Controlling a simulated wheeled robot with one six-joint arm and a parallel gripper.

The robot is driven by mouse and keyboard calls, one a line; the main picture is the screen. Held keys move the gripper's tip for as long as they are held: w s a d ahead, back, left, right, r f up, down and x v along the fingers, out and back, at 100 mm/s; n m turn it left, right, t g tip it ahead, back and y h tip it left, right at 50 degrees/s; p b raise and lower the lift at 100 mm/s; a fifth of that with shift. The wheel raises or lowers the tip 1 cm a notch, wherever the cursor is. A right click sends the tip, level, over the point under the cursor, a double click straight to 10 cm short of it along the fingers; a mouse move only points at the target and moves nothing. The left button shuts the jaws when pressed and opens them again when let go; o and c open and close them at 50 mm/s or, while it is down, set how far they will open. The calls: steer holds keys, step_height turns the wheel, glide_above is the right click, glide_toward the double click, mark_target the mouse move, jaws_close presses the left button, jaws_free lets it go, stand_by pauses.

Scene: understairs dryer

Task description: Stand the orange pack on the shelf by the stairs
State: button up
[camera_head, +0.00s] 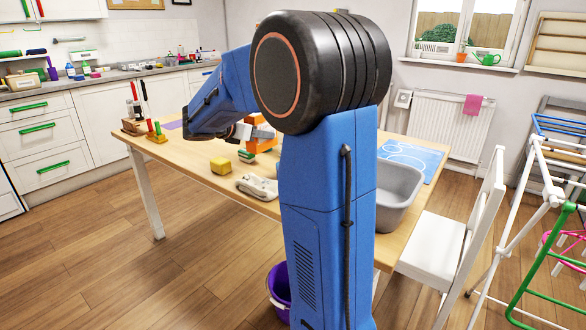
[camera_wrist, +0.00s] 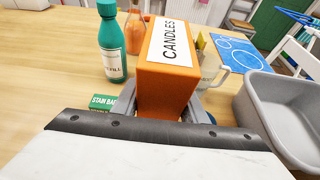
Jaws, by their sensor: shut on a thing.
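The orange pack (camera_wrist: 163,88), with a white label reading "CANDLES", is between the fingers of my gripper (camera_wrist: 165,108) in the wrist view. My gripper is shut on it, and the pack stands out in front of the fingers over the wooden table. In the head view the orange pack (camera_head: 258,137) shows partly behind my blue arm, at the end of my gripper (camera_head: 240,131). I cannot tell whether its base touches the table. No shelf by stairs can be made out in either view.
A green bottle (camera_wrist: 112,42), an orange bottle (camera_wrist: 134,32), a clear jug (camera_wrist: 212,68) and a green "STAIN BAR" box (camera_wrist: 102,102) stand close to the pack. A grey basin (camera_wrist: 280,115) is at right.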

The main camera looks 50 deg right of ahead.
steer(key=shift+f, duration=4.3)
steer(key=shift+f, duration=0.1)
steer(key=o, duration=1.2)
steer(key=shift+o, duration=0.2)
